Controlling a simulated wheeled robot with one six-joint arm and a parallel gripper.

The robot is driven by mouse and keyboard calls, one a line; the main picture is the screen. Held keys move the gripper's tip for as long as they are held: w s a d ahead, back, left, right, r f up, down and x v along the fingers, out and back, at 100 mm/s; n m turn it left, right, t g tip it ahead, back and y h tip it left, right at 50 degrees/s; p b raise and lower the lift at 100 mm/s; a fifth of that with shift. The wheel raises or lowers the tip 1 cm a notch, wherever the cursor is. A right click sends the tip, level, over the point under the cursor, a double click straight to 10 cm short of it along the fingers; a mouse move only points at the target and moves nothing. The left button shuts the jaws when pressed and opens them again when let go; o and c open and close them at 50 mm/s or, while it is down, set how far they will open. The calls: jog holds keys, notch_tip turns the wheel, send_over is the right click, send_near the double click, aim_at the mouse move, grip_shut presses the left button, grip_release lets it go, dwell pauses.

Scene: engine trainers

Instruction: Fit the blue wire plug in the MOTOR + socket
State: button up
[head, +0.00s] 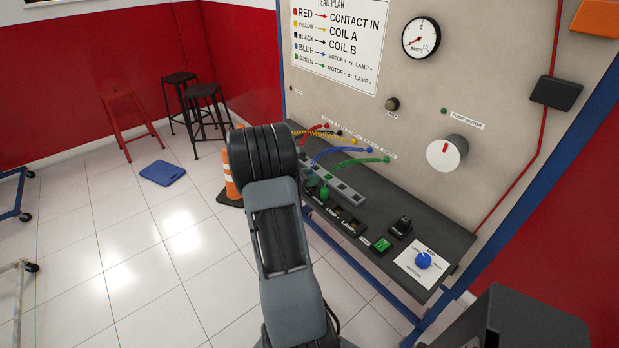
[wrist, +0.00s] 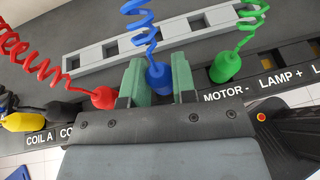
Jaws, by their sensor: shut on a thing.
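In the wrist view my gripper (wrist: 159,82) is shut on the blue plug (wrist: 158,77), with a green finger on each side of it. The coiled blue wire runs up from the plug. The gripper body covers the panel strip just left of the MOTOR - label (wrist: 226,93); no MOTOR + label or socket shows. I cannot tell whether the plug's tip is in a socket. In the head view the blue wire (head: 342,150) arches from the panel down behind my arm, which hides the gripper and plug.
The green plug (wrist: 226,68) stands close right of my gripper, above MOTOR -. The red plug (wrist: 104,97) is close left, with black (wrist: 60,110) and yellow (wrist: 25,121) plugs farther left. A grey slotted bar (wrist: 90,62) lies behind.

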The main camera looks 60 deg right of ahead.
jog(key=shift+f+b, duration=0.55)
jog(key=shift+f, duration=0.2)
jog(key=o, duration=0.7)
jog(key=shift+c, duration=0.2)
jog(key=shift+w+a+r+p, duration=0.4)
jog(key=shift+a+r+p, duration=0.3)
jog(key=shift+a, duration=0.1)
jog(key=shift+r+p+v, duration=0.2)
jog(key=shift+p+v, duration=0.3)
jog(key=shift+v, duration=0.85)
notch_tip(320, 180, up, 5)
jog(key=p, duration=0.3)
jog(key=shift+p, duration=0.4)
